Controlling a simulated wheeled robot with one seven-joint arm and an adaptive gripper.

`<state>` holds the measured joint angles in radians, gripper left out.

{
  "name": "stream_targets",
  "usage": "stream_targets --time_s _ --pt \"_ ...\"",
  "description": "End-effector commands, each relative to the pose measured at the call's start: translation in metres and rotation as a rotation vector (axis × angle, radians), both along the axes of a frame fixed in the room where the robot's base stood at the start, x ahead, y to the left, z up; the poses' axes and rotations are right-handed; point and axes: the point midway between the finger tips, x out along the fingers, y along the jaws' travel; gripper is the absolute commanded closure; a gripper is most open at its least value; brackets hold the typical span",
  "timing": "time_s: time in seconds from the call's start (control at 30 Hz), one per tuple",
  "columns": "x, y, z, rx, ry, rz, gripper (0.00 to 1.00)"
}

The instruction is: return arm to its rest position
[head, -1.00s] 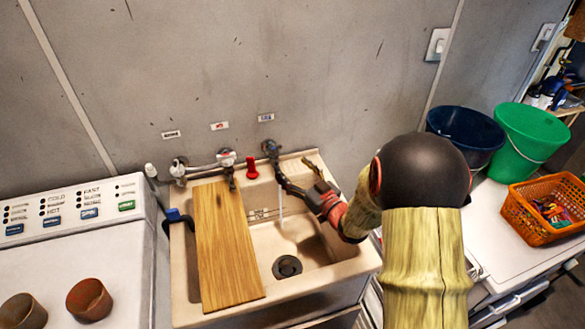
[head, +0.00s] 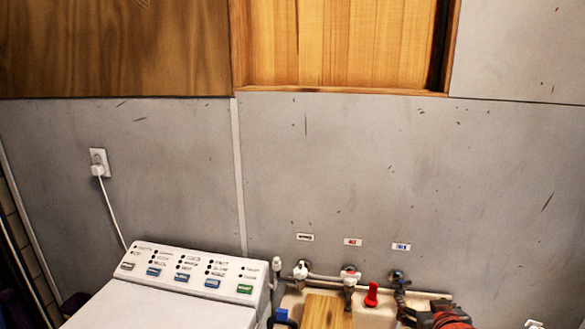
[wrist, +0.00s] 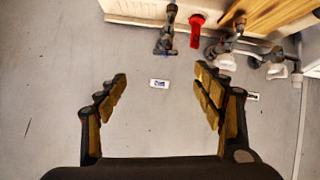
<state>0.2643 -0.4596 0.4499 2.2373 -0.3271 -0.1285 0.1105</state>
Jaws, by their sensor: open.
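My gripper (wrist: 158,100) is open and empty in the wrist view, its two padded fingers spread apart. The grey wall with a small white label (wrist: 159,83) shows behind the gap between the fingers. In the head view, part of my gripper and wrist (head: 440,314) shows at the bottom edge, in front of the sink's right part. The fingertips are hard to make out there, and most of the arm is out of the frame.
A wooden board (head: 325,312) lies over the sink. A washing machine (head: 150,305) stands at left. The wall above is clear below the wooden cupboard (head: 340,45).

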Motion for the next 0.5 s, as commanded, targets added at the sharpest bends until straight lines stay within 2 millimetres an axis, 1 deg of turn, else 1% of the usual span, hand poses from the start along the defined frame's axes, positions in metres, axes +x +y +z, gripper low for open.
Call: stream_targets --time_s 0.03,0.17,0.2,0.27,0.3,0.37,0.4,0.5 --pt "-0.016 0.011 0.01 0.009 0.034 -0.006 0.32" --pt "-0.065 0.037 0.018 0.046 0.152 -0.021 0.32" --pt "-0.081 0.046 0.02 0.06 0.189 -0.021 0.32" --pt "-0.108 0.06 0.022 0.082 0.246 -0.015 0.32" --pt "-0.126 0.07 0.022 0.098 0.284 -0.009 0.32" --pt "-0.152 0.083 0.022 0.121 0.339 0.004 0.32" --pt "-0.169 0.092 0.022 0.133 0.373 0.014 0.32" --pt "-0.204 0.109 0.021 0.162 0.444 0.04 0.32"
